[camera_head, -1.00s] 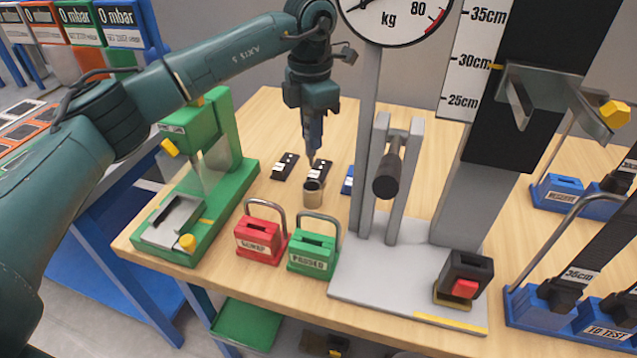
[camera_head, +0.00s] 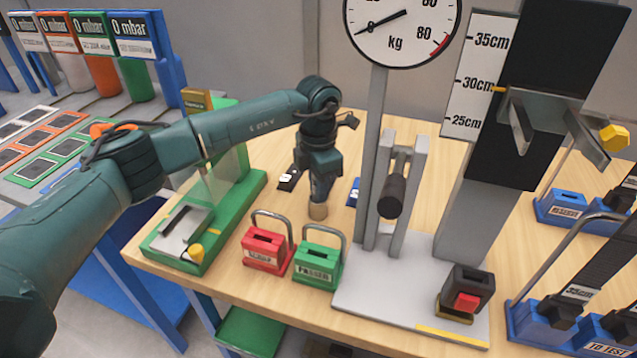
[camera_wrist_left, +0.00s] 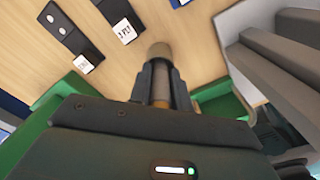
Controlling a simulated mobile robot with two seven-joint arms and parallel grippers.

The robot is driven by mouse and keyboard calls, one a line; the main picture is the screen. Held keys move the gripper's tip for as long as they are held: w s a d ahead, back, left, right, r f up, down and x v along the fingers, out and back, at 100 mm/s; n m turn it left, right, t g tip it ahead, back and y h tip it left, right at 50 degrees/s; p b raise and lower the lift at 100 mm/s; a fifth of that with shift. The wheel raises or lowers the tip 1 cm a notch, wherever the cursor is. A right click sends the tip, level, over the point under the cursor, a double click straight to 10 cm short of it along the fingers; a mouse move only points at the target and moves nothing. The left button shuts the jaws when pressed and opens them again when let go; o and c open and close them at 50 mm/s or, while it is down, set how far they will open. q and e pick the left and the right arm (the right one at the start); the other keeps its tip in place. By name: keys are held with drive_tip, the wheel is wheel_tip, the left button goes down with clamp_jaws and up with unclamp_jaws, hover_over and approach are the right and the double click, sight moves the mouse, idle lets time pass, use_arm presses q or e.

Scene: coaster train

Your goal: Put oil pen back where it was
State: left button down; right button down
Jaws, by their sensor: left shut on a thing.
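My right gripper is not in view.
Black blocks with white labels (camera_head: 289,178) lie behind the holder. Red (camera_head: 266,250) and green (camera_head: 317,265) handled blocks stand in front. A green press-like fixture (camera_head: 190,240) is at left, and the grey scale stand (camera_head: 375,170) rises close at right.

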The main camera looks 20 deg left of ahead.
use_arm(q)
drive_tip(key=shift+f, duration=0.2)
drive_tip(key=c, duration=1.3)
unclamp_jaws()
drive_tip(key=shift+r, duration=0.1)
drive_tip(key=shift+r, duration=0.25)
wheel_tip(320, 180, up, 10)
drive_tip(key=shift+r+b, duration=0.25)
drive_tip(key=shift+b, duration=0.4)
drive_tip(key=shift+r, duration=0.65)
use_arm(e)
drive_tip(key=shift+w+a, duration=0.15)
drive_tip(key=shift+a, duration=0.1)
use_arm(q)
drive_tip(key=shift+f, duration=0.1)
